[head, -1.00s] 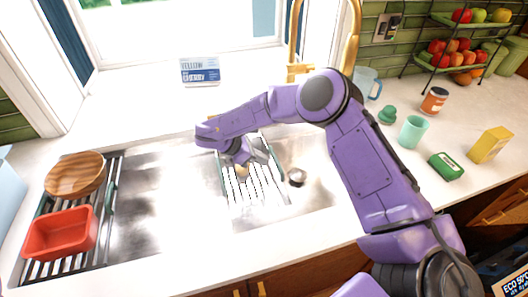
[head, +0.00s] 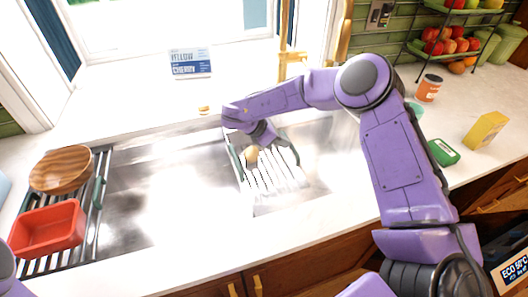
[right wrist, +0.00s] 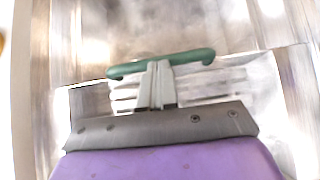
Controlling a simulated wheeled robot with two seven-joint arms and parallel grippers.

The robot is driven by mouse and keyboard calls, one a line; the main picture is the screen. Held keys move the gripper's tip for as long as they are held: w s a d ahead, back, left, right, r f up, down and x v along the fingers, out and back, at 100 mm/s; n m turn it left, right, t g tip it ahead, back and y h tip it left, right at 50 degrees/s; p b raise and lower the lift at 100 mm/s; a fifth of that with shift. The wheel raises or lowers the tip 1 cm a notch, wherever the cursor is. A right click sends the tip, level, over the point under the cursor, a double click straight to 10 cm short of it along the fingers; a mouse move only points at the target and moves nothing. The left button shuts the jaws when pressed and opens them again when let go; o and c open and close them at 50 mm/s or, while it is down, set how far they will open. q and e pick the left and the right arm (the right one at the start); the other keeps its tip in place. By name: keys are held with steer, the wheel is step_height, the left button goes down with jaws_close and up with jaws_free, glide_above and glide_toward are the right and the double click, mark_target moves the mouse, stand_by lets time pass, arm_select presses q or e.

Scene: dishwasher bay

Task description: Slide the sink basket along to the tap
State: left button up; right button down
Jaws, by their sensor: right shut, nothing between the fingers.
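The sink basket (head: 268,178) is a pale slatted rack with green handles, lying in the right part of the steel sink. A beige round item (head: 252,153) shows near its left handle. The gold tap (head: 287,62) rises behind the sink. My right gripper (head: 268,138) is down at the basket's far part, its tips partly hidden in the head view. In the right wrist view, the shut fingers (right wrist: 156,82) stand right at a green handle (right wrist: 160,64), with nothing between them; whether they touch it I cannot tell. My left gripper is out of view.
A blue and white box (head: 190,63) stands behind the sink. On the right counter are a jar (head: 428,88), a green item (head: 443,152) and a yellow box (head: 485,130).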

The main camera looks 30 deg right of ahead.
steer(key=s+d+b, duration=0.3)
steer(key=d+b, duration=0.1)
steer(key=d, duration=1)
steer(key=shift+d+f, duration=0.15)
steer(key=shift+d, duration=0.1)
steer(key=b+v, duration=0.1)
steer(key=v, duration=0.3)
steer(key=a+f+b+v, duration=0.1)
steer(key=v, duration=0.3)
steer(key=a+f+b+v, duration=0.1)
steer(key=v, duration=0.4)
steer(key=shift+w, duration=0.2)
